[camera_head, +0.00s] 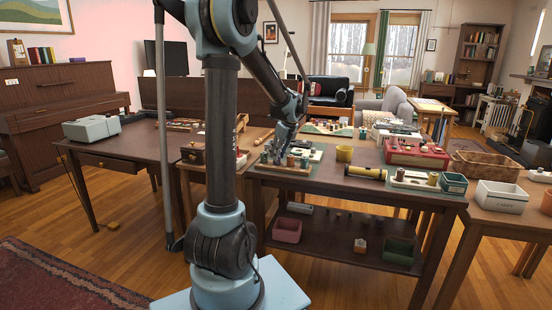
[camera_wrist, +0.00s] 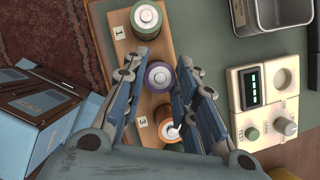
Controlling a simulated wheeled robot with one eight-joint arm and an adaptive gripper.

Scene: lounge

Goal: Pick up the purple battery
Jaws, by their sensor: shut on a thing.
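The purple battery (camera_wrist: 159,76) shows end-on in the wrist view, standing in the middle place of a wooden rack (camera_wrist: 121,49). My gripper (camera_wrist: 164,60) is shut on it, with one finger on each side. A green battery (camera_wrist: 146,19) stands beyond it by the label 1. An orange-ringed battery (camera_wrist: 170,127) stands nearer, by the label 3, partly hidden by my fingers. In the head view my gripper (camera_head: 279,153) is low over the dark table, and the purple battery cannot be made out there.
A battery tester (camera_wrist: 265,103) with a green display lies right of the rack. A metal tin (camera_wrist: 280,14) is at the top right.

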